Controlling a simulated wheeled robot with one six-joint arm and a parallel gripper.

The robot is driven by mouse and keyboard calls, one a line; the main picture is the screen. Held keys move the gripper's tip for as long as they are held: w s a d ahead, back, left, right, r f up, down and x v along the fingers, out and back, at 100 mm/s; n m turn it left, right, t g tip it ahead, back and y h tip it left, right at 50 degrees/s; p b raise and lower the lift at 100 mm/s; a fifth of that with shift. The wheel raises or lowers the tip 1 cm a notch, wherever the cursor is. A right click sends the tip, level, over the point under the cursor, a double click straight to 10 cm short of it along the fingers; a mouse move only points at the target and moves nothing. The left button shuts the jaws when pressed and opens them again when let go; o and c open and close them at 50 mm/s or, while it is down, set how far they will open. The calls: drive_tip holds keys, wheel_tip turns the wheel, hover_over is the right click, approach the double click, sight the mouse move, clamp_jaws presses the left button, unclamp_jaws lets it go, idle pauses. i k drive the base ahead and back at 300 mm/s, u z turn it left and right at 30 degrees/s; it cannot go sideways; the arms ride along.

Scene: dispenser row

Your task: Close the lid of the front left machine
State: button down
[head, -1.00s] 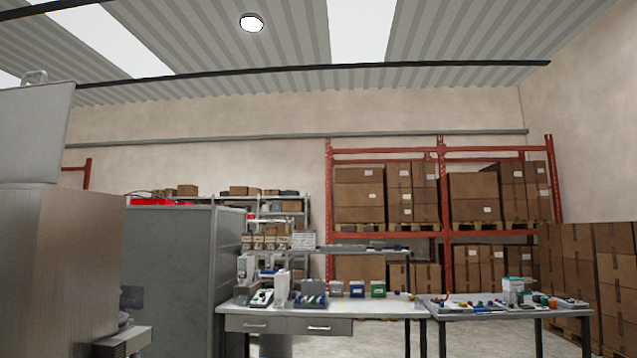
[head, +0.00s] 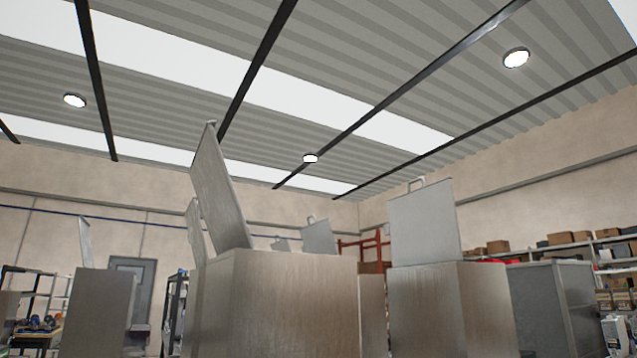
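Several grey box-shaped machines with raised lids stand in the head view. The nearest machine (head: 275,305) is large and in the middle. Its lid (head: 220,190) stands up, tilted, at its left side. A machine (head: 440,310) to the right has its lid (head: 425,228) raised nearly upright, with a handle on top. A machine (head: 97,312) at the left has a raised lid (head: 86,243) seen nearly edge-on. More raised lids (head: 319,237) show behind the nearest machine. I cannot tell which machine is the front left one. My gripper is not in view.
A grey cabinet (head: 555,305) stands at the right, beside shelves with cardboard boxes (head: 560,238). A dark rack (head: 172,305) and a grey door (head: 128,272) are at the back left. The floor is out of view.

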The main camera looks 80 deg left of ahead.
sight(423, 228)
drive_tip(key=u, duration=1.9)
